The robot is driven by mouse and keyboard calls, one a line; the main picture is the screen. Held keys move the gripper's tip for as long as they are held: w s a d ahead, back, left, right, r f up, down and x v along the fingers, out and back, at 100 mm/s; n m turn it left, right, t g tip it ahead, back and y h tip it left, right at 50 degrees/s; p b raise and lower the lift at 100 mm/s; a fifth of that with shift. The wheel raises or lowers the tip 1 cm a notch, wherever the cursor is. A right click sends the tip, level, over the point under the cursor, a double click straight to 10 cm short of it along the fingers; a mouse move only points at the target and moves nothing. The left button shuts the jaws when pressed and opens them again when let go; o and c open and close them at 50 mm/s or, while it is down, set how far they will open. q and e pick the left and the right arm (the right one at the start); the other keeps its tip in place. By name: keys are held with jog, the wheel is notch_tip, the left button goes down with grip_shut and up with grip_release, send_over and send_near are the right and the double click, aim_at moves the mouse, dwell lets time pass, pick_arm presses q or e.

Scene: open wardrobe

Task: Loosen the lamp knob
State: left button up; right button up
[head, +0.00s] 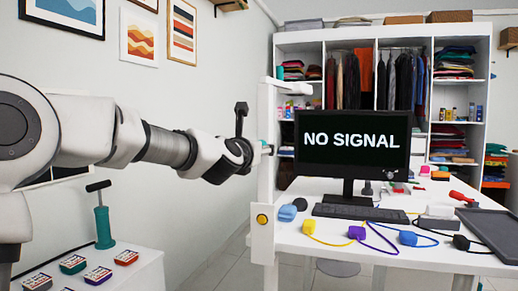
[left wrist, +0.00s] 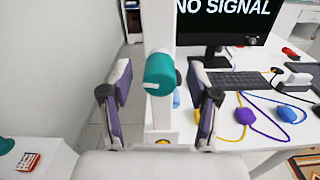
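A white lamp post (head: 265,185) stands at the left edge of the white table in the head view. In the left wrist view a teal cylindrical knob (left wrist: 159,76) sits on the post, between my left gripper's two fingers. My left gripper (left wrist: 160,100) is open, with one finger on each side of the knob and visible gaps between. In the head view my left gripper (head: 248,146) points right at the post, and the knob is hidden there. I cannot tell how near the fingertips are in depth. My right gripper is in neither view.
A monitor (head: 352,145) reading NO SIGNAL and a keyboard (head: 360,213) are on the table, with several coloured cabled devices in front. A yellow button (head: 262,219) is low on the post. A teal pump (head: 103,222) stands on a side surface at left.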

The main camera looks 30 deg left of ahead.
pick_arm(q)
jog(key=shift+c, duration=0.5)
jog(key=shift+r+m+p, duration=0.15)
jog(key=shift+m+p, duration=0.3)
jog(key=shift+m, duration=0.45)
jog(key=m+p, duration=0.2)
jog(key=m, duration=0.4)
jog(key=shift+r+m+p, duration=0.1)
jog(key=shift+m+p, duration=0.2)
jog(key=m+p, duration=0.3)
jog(key=m, duration=0.4)
jog(key=shift+f+m, duration=0.2)
jog(key=shift+m, duration=0.8)
jog(key=shift+f, duration=0.1)
jog(key=shift+c, duration=0.3)
